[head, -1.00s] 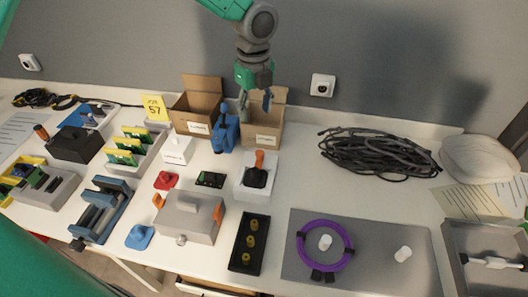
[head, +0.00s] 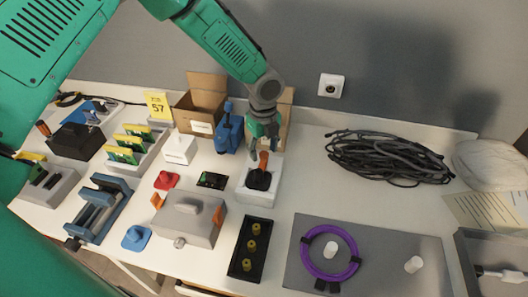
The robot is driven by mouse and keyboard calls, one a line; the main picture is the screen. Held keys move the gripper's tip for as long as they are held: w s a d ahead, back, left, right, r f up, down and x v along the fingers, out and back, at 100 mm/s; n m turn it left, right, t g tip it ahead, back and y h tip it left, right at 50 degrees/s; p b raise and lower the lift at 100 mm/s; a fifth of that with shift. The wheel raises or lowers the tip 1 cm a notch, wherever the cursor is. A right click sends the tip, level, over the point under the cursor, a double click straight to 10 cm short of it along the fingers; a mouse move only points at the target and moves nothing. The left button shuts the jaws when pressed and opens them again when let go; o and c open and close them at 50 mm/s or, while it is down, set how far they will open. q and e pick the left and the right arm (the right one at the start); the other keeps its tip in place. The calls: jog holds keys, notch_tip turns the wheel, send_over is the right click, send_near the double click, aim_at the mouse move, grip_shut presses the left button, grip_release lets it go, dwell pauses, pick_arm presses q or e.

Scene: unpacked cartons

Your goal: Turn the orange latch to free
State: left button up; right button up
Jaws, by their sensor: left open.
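My left gripper (head: 264,147) comes down from above, open, with its fingers at the upright orange handle (head: 263,161). The handle stands on a black round base (head: 258,180) on a white block (head: 247,193). The fingers partly cover the handle's top, and I cannot tell whether they touch it. A grey case (head: 186,222) with a top grip stands to the front left. It has an orange latch (head: 218,213) on its right end and another orange piece (head: 157,201) at its left end. My right gripper is out of view.
A blue device (head: 229,130) and open cartons (head: 201,105) stand close behind the left gripper. A black tray (head: 234,262) with yellow pegs lies in front. A purple ring (head: 306,251) lies on a grey mat (head: 394,278). Coiled black cable (head: 385,158) lies at right.

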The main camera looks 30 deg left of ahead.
pick_arm(q)
jog(key=shift+f, duration=0.55)
grip_shut()
